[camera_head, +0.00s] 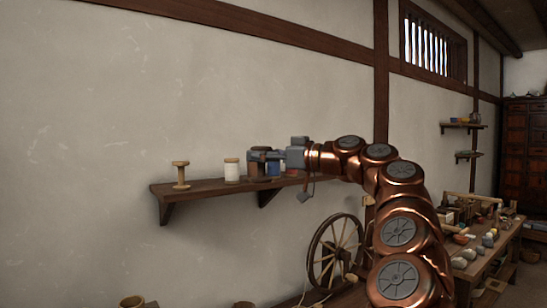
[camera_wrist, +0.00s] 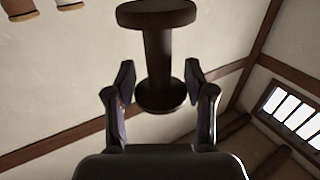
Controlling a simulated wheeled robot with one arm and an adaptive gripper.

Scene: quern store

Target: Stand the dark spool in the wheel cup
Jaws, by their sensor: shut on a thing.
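The dark spool (camera_wrist: 157,45) fills the top middle of the wrist view, its dark brown shaft between my two fingers and a wide flange at each end. My gripper (camera_wrist: 159,78) is shut on it. The spoked wheel (camera_head: 335,252) stands below the shelf, partly behind my arm. I cannot tell which thing is the wheel cup.
On the wall shelf (camera_head: 205,188) stand a bare wooden spool (camera_head: 181,176) and a white spool (camera_head: 231,171); a blue one (camera_head: 273,169) is partly hidden by my gripper. Small round vessels (camera_head: 132,301) show at the bottom edge. A cluttered workbench (camera_head: 490,255) stands at right.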

